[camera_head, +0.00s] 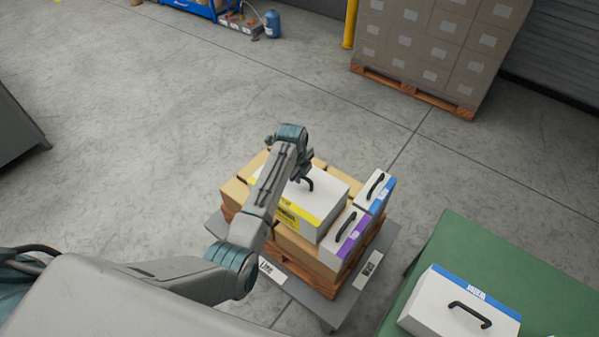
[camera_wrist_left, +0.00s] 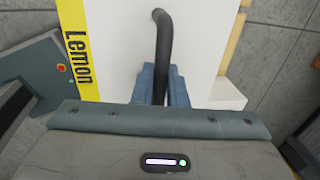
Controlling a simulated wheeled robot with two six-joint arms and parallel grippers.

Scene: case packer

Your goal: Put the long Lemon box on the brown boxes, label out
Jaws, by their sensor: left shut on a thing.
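The long Lemon box (camera_head: 325,196) is white with a yellow label band and a black handle. It lies over the brown boxes (camera_head: 300,246) on a small pallet, its yellow band facing the near side. I cannot tell whether it rests on them or hangs just above. My left gripper (camera_head: 303,174) is over it, shut on the handle. In the left wrist view the handle (camera_wrist_left: 163,45) runs between the fingers (camera_wrist_left: 161,88), and the yellow band (camera_wrist_left: 78,50) reads "Lemon". My arm hides part of the box's left side. My right gripper is not in view.
A purple-label white box (camera_head: 346,240) and a blue-label white box (camera_head: 374,191) stand at the stack's right side. The pallet is on a grey stand (camera_head: 325,308). A green table (camera_head: 480,250) holds another blue-label box (camera_head: 455,300).

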